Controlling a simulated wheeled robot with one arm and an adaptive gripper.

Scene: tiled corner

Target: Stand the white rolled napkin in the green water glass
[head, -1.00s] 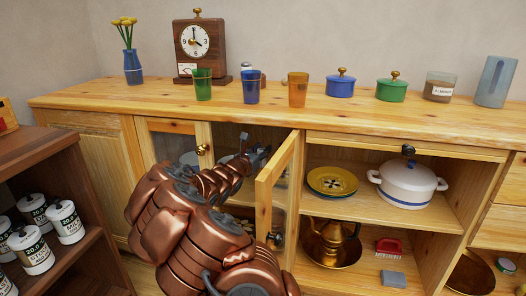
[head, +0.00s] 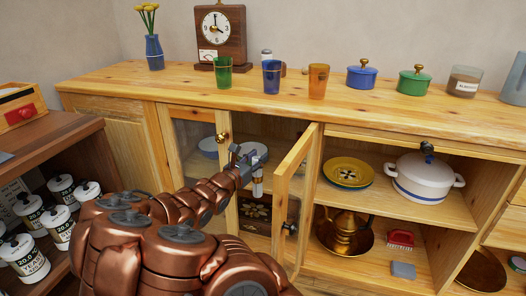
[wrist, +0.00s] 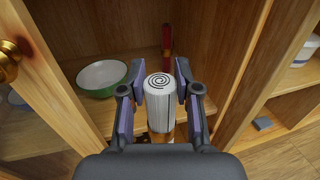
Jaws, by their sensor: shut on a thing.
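The green water glass (head: 223,71) stands upright on the wooden counter top, in front of the clock. My gripper (head: 247,160) is below the counter, in front of the open cupboard and left of its open door. It is shut on the white rolled napkin (head: 257,188), which hangs below the fingers in the head view. In the wrist view the napkin (wrist: 160,98) shows a spiral end and striped sides between the two fingers (wrist: 160,80). An orange-brown band shows lower on it. The glass is not in the wrist view.
The open cupboard door (head: 292,180) stands just right of my gripper. A blue glass (head: 271,77) and an orange glass (head: 318,82) stand right of the green one. A shelf of cans (head: 60,190) is at left.

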